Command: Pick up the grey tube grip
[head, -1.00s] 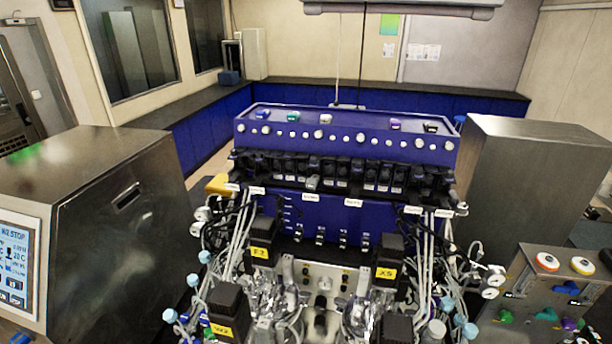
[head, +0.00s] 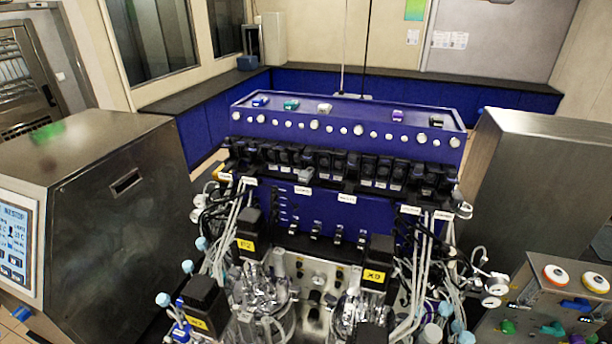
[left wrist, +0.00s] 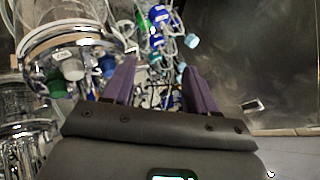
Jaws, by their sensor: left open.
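A pale grey, block-like piece (head: 324,108) lies on top of the blue housing (head: 345,127) in the head view, in a row with blue, teal, purple and black ones. It may be the grey tube grip; it is too small to be sure. My left gripper (left wrist: 156,74) shows in the left wrist view, with two purple fingers spread apart and nothing held. Below and beyond its fingers are tubes and blue and green caps. No grey grip can be made out in that view. My right gripper is in neither view.
Glass vessels with black motor blocks (head: 247,237) and many hanging tubes crowd the front of the housing. Large steel cabinets (head: 90,200) stand at both sides. A steel box with coloured knobs (head: 562,300) stands at the lower right.

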